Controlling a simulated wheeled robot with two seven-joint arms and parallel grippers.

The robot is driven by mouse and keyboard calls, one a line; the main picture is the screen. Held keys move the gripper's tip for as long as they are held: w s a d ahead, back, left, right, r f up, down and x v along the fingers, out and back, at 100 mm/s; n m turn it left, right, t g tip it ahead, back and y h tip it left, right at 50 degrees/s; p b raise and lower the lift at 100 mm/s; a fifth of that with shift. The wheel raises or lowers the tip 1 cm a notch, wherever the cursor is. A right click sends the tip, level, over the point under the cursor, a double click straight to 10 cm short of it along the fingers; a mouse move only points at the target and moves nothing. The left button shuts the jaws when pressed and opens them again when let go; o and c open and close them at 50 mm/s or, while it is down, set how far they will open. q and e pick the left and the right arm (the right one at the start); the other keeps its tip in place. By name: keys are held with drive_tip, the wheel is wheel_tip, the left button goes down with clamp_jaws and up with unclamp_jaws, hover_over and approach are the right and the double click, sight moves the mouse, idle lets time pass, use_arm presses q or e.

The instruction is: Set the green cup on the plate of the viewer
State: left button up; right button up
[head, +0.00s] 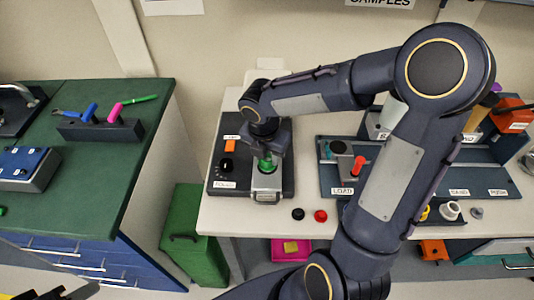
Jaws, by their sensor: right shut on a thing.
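The green cup (265,166) is in the jaws of my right gripper (265,155), which points down over the viewer. The gripper covers the cup's upper part. The viewer (222,183) is a dark box on the white bench, with an orange block, a black knob and a light grey plate (266,184). The cup is at the far end of this plate; I cannot tell whether it touches it. A dark piece at the bottom left edge looks like my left gripper (55,293), mostly cut off.
A dark tray (335,183) with labelled places and a red-topped part stands right of the viewer, partly behind my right arm. Black (298,214) and red (321,216) caps lie at the bench front. A green-topped cabinet (95,180) stands at left, a green box (192,235) between.

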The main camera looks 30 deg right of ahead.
drive_tip(key=shift+f+b, duration=0.4)
drive_tip(key=shift+f, duration=0.15)
idle(0.8)
drive_tip(key=o, duration=1.2)
drive_tip(key=shift+r, duration=0.1)
drive_tip(key=r, duration=0.5)
drive_tip(key=a+r, duration=0.1)
drive_tip(key=r, duration=0.1)
drive_tip(key=shift+s+r, duration=0.2)
drive_tip(key=shift+s, duration=0.1)
drive_tip(key=shift+s+r, duration=0.15)
drive_tip(key=shift+s, duration=0.05)
drive_tip(key=s+a+m+t+y, duration=0.1)
drive_tip(key=s+m, duration=0.4)
drive_tip(key=m, duration=0.4)
drive_tip(key=s+a+r+m+t+y, duration=0.1)
drive_tip(key=s+m+t+y, duration=0.1)
drive_tip(key=s+m, duration=0.3)
drive_tip(key=s+a+m+t+y, duration=0.1)
drive_tip(key=s+m, duration=0.4)
drive_tip(key=m, duration=0.8)
drive_tip(key=shift+s+r+t+y, duration=0.3)
drive_tip(key=shift+s+y, duration=0.1)
drive_tip(key=shift+y, duration=0.2)
